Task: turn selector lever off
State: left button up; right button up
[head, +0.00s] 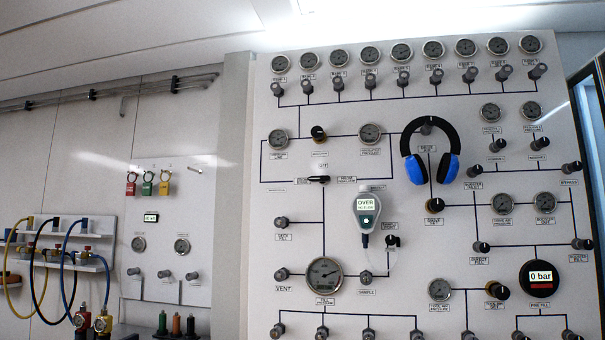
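The black selector lever (318,180) is on the white fill panel (300,225), left of the middle. It lies roughly level. A small OFF label (322,166) is just above it, with further small labels to its left and right. Which label its pointer marks is hard to tell at this size. Neither of my grippers shows in the head view, and nothing touches the lever.
A grey-white analyser (366,212) hangs right of the lever, with a clear tube. Blue-black headphones (431,150) hang further right. Many gauges and knobs cover the panel. Coloured hoses (70,255) hang at the far left.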

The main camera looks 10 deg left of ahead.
aim_at(323, 179)
jog(key=u, duration=0.55)
jog(key=i, duration=0.7)
jog(key=u, duration=0.3)
